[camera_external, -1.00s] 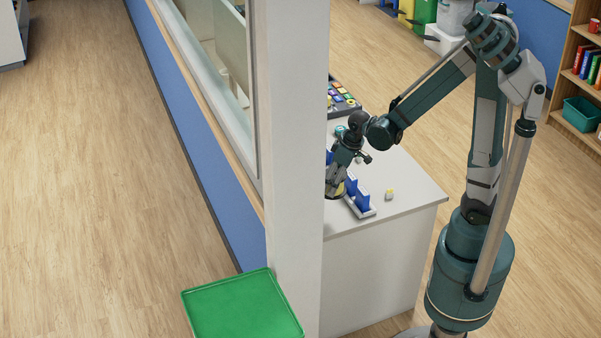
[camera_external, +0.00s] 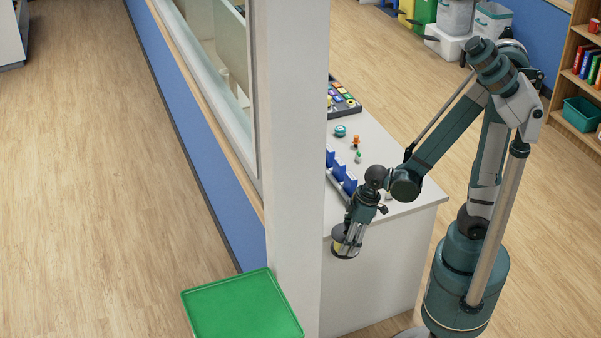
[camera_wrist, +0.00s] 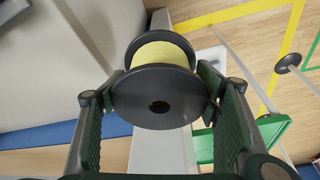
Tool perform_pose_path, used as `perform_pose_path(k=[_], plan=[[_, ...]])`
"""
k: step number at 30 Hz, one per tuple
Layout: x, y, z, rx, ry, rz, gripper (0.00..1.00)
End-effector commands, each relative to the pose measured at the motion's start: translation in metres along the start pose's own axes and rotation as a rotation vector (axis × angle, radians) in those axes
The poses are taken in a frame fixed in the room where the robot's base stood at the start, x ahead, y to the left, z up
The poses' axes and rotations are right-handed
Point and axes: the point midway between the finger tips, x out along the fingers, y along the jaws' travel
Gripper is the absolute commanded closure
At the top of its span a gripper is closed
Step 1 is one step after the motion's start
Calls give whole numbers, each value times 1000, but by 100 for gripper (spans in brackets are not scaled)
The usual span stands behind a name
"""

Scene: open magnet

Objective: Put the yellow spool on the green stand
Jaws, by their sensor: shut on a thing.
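The yellow spool, wound in yellow with dark flanges, fills the middle of the wrist view (camera_wrist: 160,92). My gripper (camera_wrist: 160,100) is shut on it, with a finger on each side of the flanges. In the external view my gripper (camera_external: 346,243) hangs just off the near edge of the white counter, and only a bit of the spool shows at its tip. The green stand (camera_external: 243,305) has a flat green top and stands at lower left, beyond the white pillar from my gripper. In the wrist view a green edge (camera_wrist: 268,132) shows at right, partly behind my finger.
The white pillar (camera_external: 292,180) rises between my gripper and the green stand. A low blue wall with a window runs back from it. The white counter (camera_external: 400,225) holds a blue rack (camera_external: 340,172) and small items. Floor at left is clear.

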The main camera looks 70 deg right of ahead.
Motion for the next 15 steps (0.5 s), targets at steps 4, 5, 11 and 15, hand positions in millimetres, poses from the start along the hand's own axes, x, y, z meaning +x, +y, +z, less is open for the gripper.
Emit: perform_pose_path(k=[4, 5, 11, 15], plan=[[-1, -21, -8, -40, 0, -12, 55], [-1, -25, -9, -47, 0, -14, 55], [-2, -50, -19, -94, 0, -29, 55], [-5, -67, -27, -125, 0, -38, 55]])
